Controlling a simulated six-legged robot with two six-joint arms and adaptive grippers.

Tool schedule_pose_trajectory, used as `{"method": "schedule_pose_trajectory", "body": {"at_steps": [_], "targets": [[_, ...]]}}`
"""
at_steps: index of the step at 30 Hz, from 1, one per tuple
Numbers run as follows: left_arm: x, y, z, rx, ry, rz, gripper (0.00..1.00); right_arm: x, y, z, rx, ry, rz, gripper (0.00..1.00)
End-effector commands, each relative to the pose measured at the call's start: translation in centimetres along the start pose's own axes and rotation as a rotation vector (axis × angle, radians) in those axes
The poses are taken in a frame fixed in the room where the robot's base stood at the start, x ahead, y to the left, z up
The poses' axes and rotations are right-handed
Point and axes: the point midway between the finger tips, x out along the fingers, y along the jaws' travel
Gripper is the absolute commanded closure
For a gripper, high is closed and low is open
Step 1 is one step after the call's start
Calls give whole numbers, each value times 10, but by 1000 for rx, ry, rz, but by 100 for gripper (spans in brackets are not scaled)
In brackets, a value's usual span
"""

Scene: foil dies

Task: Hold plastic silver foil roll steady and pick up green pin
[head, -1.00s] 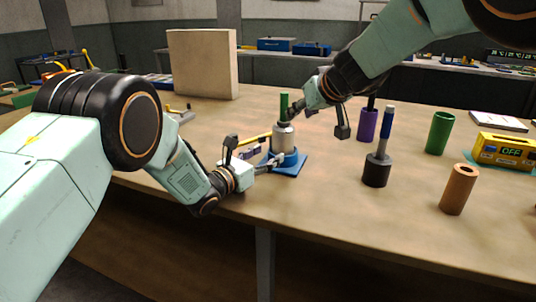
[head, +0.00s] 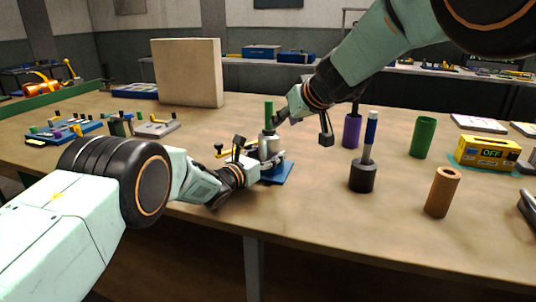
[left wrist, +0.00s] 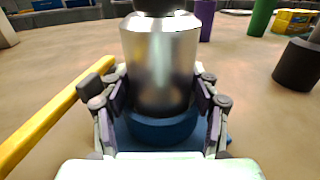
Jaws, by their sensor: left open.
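The silver foil roll (head: 268,147) stands upright on a blue base (head: 278,172) near the table's front edge. The green pin (head: 269,114) rises upright from the roll's top in the head view. My left gripper (head: 262,160) is open low at the roll; in the left wrist view its fingers (left wrist: 158,88) lie on both sides of the silver body (left wrist: 160,60), just above the blue base. My right gripper (head: 277,119) is beside the green pin, to its right and close to the roll's top. Its fingertips are too small to show whether they are open or touching the pin.
To the right stand a purple cylinder (head: 352,132), a black holder with a blue-topped pin (head: 362,176), a green tube (head: 423,137), a brown tube (head: 442,192) and a yellow box (head: 488,154). A yellow bar (left wrist: 52,125) lies left of my left gripper. A beige panel (head: 188,72) stands behind.

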Motion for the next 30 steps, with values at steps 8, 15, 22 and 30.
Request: {"method": "schedule_pose_trajectory", "body": {"at_steps": [8, 15, 22, 30], "targets": [[0, 0, 0, 0, 0, 0, 42, 0, 0, 0, 0, 0, 0, 62], [0, 0, 0, 0, 0, 0, 62, 0, 0, 0, 0, 0, 0, 62], [0, 0, 0, 1, 0, 0, 82, 0, 0, 0, 0, 0, 0, 62], [0, 0, 0, 1, 0, -1, 85, 0, 0, 0, 0, 0, 0, 62]]}}
